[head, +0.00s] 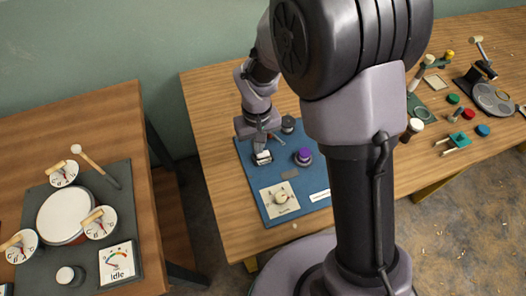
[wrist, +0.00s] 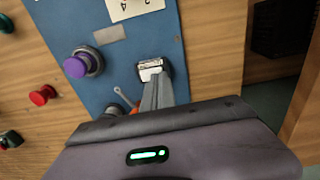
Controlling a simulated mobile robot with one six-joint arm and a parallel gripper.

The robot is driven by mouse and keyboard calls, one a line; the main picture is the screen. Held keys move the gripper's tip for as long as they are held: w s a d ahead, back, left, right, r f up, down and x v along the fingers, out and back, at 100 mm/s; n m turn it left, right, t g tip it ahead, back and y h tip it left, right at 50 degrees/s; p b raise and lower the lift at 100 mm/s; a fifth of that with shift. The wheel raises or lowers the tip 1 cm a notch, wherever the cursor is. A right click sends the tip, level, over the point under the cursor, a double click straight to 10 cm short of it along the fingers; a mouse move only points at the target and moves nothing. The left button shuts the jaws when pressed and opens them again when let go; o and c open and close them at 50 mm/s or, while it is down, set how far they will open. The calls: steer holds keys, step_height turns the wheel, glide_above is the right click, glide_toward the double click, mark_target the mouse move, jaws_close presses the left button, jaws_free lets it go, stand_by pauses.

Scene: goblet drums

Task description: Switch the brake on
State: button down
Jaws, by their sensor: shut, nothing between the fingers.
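A blue panel (head: 245,178) lies on the wooden table, and it also shows in the wrist view (wrist: 112,82). A small switch with a white-and-dark top (head: 262,158) sits on it; it shows in the wrist view just past my fingertips (wrist: 150,67). I cannot read any label naming the brake, nor tell the switch's position. My gripper (wrist: 156,88) is shut and empty, its fingers pointing down at the switch. They overlap its near edge in the wrist view; I cannot tell whether they touch it. A purple button (wrist: 76,67) stands beside the switch.
In the wrist view a metal lever (wrist: 122,96) is close to my fingers. A red button (wrist: 42,95) is off the panel. Another table (head: 80,120) stands at left.

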steer(key=shift+f+b, duration=0.8)
steer(key=shift+f, duration=0.25)
stand_by(0.6)
steer(key=shift+r, duration=0.1)
step_height(320, 180, up, 7)
steer(key=p, duration=0.6)
